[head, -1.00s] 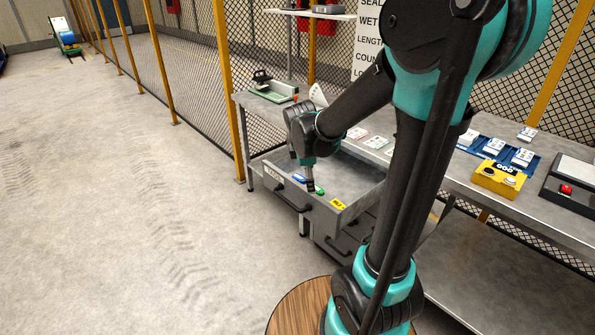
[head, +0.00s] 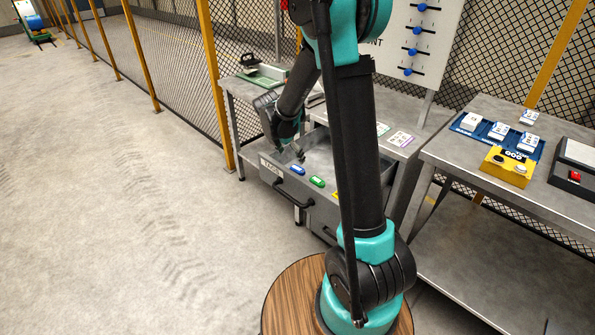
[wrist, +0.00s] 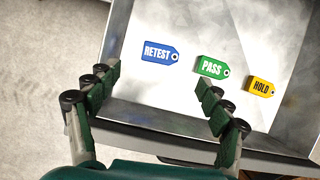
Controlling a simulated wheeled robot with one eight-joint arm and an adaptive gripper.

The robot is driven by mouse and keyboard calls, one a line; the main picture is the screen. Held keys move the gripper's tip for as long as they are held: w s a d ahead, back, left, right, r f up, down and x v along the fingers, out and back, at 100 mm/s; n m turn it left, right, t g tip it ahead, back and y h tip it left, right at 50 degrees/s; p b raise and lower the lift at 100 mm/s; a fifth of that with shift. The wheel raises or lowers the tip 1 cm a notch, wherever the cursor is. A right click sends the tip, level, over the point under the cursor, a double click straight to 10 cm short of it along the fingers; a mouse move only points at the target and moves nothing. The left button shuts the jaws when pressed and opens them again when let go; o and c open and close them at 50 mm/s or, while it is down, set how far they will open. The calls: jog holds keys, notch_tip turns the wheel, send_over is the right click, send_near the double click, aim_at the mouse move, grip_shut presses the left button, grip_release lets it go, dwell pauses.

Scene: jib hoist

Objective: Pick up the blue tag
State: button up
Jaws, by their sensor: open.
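The blue tag (wrist: 160,52), marked RETEST, lies flat in the open drawer (wrist: 165,118). In the wrist view my gripper (wrist: 158,77) is open and empty. Its two fingers are spread wide, and the blue tag lies beyond the gap between their tips, not between the pads. I cannot tell the exact height of the fingers above the drawer floor.
A green tag (wrist: 212,67) marked PASS lies right of the blue one, near the right fingertip. A yellow tag (wrist: 260,86) marked HOLD is farther right. The drawer walls enclose them.

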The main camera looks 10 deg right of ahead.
aim_at(298, 169)
jog(key=shift+x, duration=4.2)
jog(key=shift+c, duration=0.2)
jog(key=c, duration=1)
jog(key=shift+r, duration=0.1)
